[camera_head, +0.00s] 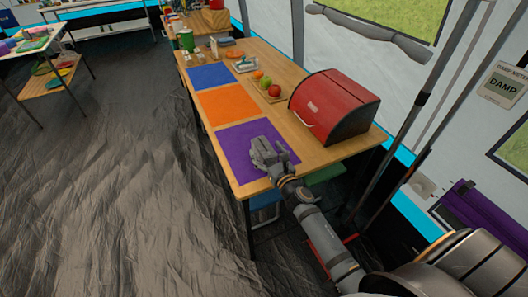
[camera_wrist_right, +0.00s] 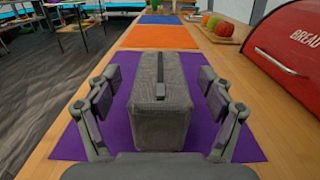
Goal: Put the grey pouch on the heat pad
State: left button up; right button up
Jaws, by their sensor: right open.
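The grey pouch (camera_wrist_right: 159,112) is a boxy, upright grey block with a dark strip down its top, in the middle of the right wrist view. It appears to stand on the purple mat (camera_wrist_right: 120,138). My right gripper (camera_wrist_right: 160,88) is open around it, one finger on each side, with gaps between fingers and pouch. In the head view my right gripper (camera_head: 268,156) is over the purple mat (camera_head: 234,150), and the pouch blends with it. An orange mat (camera_head: 222,105) and a blue mat (camera_head: 210,76) lie farther along the table; which mat is the heat pad I cannot tell.
A red bread bin (camera_head: 335,106) stands right of the mats on the wooden table (camera_head: 312,150). A board with fruit, including a red apple (camera_head: 274,90), is behind it. A green can (camera_head: 187,41) and other items crowd the far end. The orange and blue mats are bare.

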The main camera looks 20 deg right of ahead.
aim_at(264, 146)
jog(key=shift+w, duration=1.15)
jog(key=c, duration=1.4)
jog(key=shift+r+p, duration=0.4)
notch_tip(264, 146, up, 3)
jog(key=p, duration=0.2)
jog(key=shift+f+p, duration=0.15)
jog(key=shift+p, duration=0.2)
jog(key=s+r+p, duration=0.1)
jog(key=r+p, duration=0.1)
jog(key=s+a+r+p, duration=0.1)
jog(key=s+r+p, duration=0.2)
jog(key=r+p, duration=0.1)
jog(key=shift+s+a+r, duration=0.3)
jog(key=shift+a, duration=0.1)
jog(key=s+a+r+p, duration=0.1)
jog(key=s+a+r, duration=0.2)
jog(key=s, duration=0.5)
jog(key=shift+s+a+p, duration=0.2)
jog(key=shift+s+p, duration=0.1)
